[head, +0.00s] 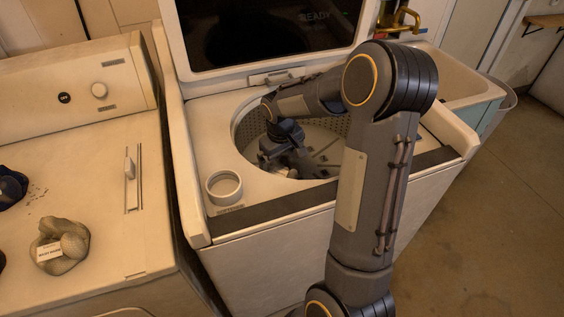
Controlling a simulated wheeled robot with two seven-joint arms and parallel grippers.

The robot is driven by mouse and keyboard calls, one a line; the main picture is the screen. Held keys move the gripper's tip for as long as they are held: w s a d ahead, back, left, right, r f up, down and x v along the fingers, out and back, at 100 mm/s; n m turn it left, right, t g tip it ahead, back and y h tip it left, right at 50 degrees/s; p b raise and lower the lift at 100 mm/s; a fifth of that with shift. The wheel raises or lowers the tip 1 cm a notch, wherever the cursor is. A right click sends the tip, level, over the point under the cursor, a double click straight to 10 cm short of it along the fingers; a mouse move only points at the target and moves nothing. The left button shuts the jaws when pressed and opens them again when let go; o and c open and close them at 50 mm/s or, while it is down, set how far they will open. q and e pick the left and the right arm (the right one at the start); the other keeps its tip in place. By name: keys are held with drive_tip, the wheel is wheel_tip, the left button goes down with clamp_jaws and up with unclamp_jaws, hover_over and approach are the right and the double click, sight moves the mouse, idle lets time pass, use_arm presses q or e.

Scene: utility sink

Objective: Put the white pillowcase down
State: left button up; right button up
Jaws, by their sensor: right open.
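My right arm reaches over the top-loading washer (265,262) and down into its open round drum (245,130). My right gripper (284,168) is inside the drum, low at its front left, with its jaws open. I cannot make out a white pillowcase in this view. The gripper and arm hide part of the drum floor, and the drum's front rim hides more. My left gripper is not in view.
The washer's raised lid (270,30) stands behind the drum. A round cup (223,187) sits at the washer's front left. On the machine at left lie a grey bundle with a label (62,246) and a dark blue item (11,188). A sink (455,75) is at right.

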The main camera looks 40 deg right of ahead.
sight(281, 174)
wheel_tip(281, 174, up, 9)
drive_tip(key=s+a, duration=0.1)
drive_tip(key=shift+f+p, duration=0.15)
drive_tip(key=shift+p, duration=0.2)
drive_tip(key=s+a+r+p, duration=0.1)
drive_tip(key=s+a+r, duration=0.1)
drive_tip(key=s, duration=0.1)
drive_tip(key=s+a+r+t+y+p, duration=0.1)
drive_tip(key=s+a+r, duration=0.2)
drive_tip(key=s, duration=0.1)
drive_tip(key=s+a+r+t+y+p, duration=0.1)
drive_tip(key=s+a+r, duration=0.1)
drive_tip(key=s+r, duration=0.1)
drive_tip(key=shift+s+a+m, duration=0.2)
drive_tip(key=shift+s+m, duration=0.05)
drive_tip(key=shift+m, duration=0.15)
drive_tip(key=s+a+t+y+p, duration=0.2)
drive_tip(key=s+a+y, duration=0.1)
drive_tip(key=s+a, duration=0.6)
drive_tip(key=shift+s+r+m, duration=0.4)
drive_tip(key=shift+s, duration=0.65)
